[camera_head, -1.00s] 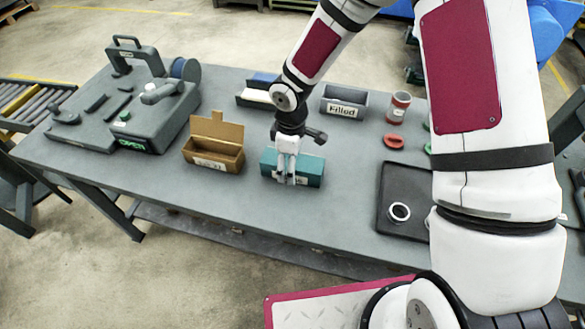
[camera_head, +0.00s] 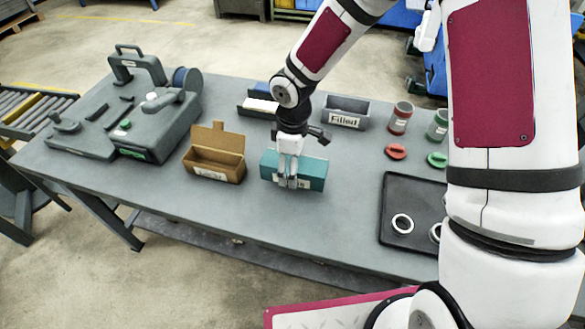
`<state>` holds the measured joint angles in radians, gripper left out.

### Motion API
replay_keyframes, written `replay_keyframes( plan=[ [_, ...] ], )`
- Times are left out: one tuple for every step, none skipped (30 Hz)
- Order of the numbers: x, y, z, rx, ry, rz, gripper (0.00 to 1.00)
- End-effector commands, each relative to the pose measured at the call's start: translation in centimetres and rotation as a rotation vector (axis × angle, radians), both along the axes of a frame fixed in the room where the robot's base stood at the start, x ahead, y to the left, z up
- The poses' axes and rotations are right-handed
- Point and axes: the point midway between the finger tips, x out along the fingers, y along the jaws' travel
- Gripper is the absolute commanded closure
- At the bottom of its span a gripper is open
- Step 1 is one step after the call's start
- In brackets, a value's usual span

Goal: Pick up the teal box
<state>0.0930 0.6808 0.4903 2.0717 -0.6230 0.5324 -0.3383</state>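The teal box (camera_head: 311,174) sits on the grey table, right of the brown open box, with a light label on its front side. My gripper (camera_head: 288,184) reaches down over it from above. Its light fingers are close together and overlap the box's front side and part of the label. From this view I cannot tell whether the fingers press on the box or only stand against it. The box looks level, and I see no gap under it.
The brown box (camera_head: 214,164) stands close on the left. Behind are a grey bin marked "Filled" (camera_head: 344,112) and a dark tray with white and blue items (camera_head: 260,105). A black tray with rings (camera_head: 398,192) lies right. The grinder (camera_head: 150,130) fills the table's left end.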

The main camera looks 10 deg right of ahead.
Motion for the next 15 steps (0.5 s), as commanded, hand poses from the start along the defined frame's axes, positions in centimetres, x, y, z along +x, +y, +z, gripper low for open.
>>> replay_keyframes(
  plan=[
    [-0.7, -0.1, 0.0, -0.002, 0.002, 0.002, 0.56],
    [-1.0, -0.2, 0.0, -0.003, 0.003, 0.003, 0.56],
    [-1.5, -0.3, 0.1, -0.003, 0.003, 0.003, 0.56],
    [-1.8, -0.3, 0.1, -0.003, 0.003, 0.003, 0.56],
    [-2.2, -0.4, 0.2, -0.002, 0.002, 0.003, 0.56],
    [-2.9, -0.5, 0.2, -0.003, 0.003, 0.003, 0.56],
    [-3.3, -0.5, 0.2, -0.003, 0.003, 0.003, 0.56],
    [-3.9, -0.6, 0.3, -0.002, 0.002, 0.003, 0.56],
    [-4.6, -0.8, 0.4, -0.003, 0.002, 0.003, 0.56],
    [-5.3, -0.9, 0.4, -0.003, 0.002, 0.003, 0.56],
    [-6.0, -1.0, 0.5, -0.003, 0.002, 0.004, 0.56],
    [-6.9, -1.2, 0.6, -0.004, 0.004, 0.004, 0.56],
    [-7.6, -1.3, 0.6, -0.003, 0.002, 0.003, 0.56],
    [-8.4, -1.4, 0.7, -0.004, 0.003, 0.003, 0.56],
    [-9.3, -1.5, 0.8, -0.003, 0.001, 0.004, 0.56]
  ],
)
